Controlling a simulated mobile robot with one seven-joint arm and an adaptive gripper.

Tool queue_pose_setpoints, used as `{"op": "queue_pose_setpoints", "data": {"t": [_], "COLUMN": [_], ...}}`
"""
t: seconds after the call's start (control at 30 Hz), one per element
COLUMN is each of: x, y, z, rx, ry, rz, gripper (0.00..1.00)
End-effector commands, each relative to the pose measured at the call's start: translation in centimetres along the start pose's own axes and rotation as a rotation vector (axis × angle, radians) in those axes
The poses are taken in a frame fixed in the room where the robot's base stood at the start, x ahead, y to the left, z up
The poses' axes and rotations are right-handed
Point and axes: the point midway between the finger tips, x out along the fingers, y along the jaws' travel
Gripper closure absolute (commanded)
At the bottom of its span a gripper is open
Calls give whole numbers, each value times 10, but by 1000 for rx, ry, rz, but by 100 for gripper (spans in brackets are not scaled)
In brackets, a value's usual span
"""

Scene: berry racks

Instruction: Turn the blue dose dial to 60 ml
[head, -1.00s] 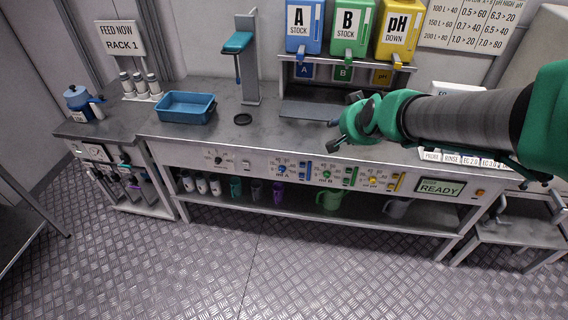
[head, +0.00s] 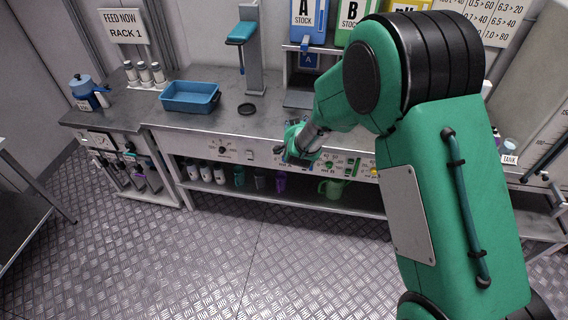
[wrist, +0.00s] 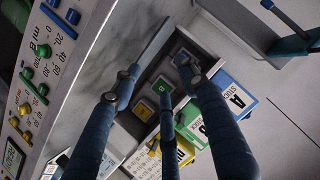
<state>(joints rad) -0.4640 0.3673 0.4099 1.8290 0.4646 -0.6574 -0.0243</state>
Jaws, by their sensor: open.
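My gripper (head: 288,150) is in front of the dosing panel (head: 258,151) in the head view, over the spot of the blue stock A section. The blue dose dial is hidden behind it there, and its pointer setting cannot be read. In the wrist view my gripper (wrist: 157,72) has its dark blue fingers spread apart with nothing between them. Blue controls (wrist: 73,17) show at that view's upper left, but I cannot tell whether the blue dial is among them. The green dial (head: 328,166) shows right of my gripper.
A blue tray (head: 190,108) and a dispenser stand (head: 252,60) are on the bench. Stock A (head: 309,22) and stock B (head: 349,24) containers stand above. Bottles and cups (head: 239,176) sit on the lower shelf.

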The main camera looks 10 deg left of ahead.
Motion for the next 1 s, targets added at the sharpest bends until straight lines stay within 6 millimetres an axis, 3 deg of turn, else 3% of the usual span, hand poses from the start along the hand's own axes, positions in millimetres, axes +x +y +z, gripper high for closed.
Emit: {"op": "queue_pose_setpoints", "data": {"t": [0.2,0.5,0.73,1.0], "x": [33,57,60,48], "y": [-14,-23,-22,-16], "z": [54,132,196,266], "rx": [-16,-53,-96,-155], "ry": [69,177,263,367], "rz": [21,55,79,101], "gripper": [57,57,57,57]}}
